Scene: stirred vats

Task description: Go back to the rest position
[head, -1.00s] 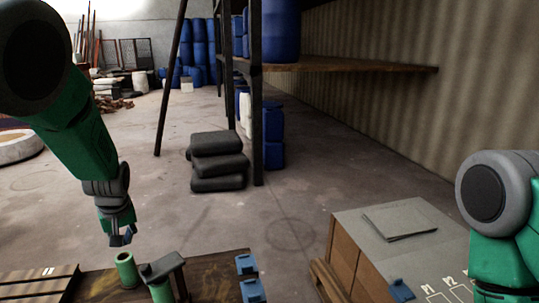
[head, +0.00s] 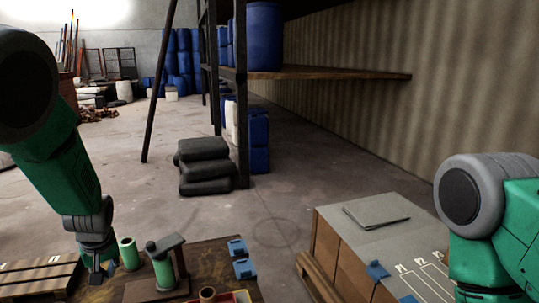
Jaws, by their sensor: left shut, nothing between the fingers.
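My left gripper (head: 103,269) is at the lower left of the head view, at the end of the green left arm. Its fingers point down and are shut with nothing visible between them. It is just left of a green cylinder (head: 129,253) on the brown table; whether they touch I cannot tell. My right arm shows at the right edge, but its gripper is out of view.
A green post with a dark top (head: 162,262) stands on the table (head: 205,260), near blue pieces (head: 239,258). A grey-topped box (head: 372,231) with markings stands right. Dark stacked sacks (head: 204,165) lie on the floor beyond. A blue-barrel shelf (head: 340,73) stands behind.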

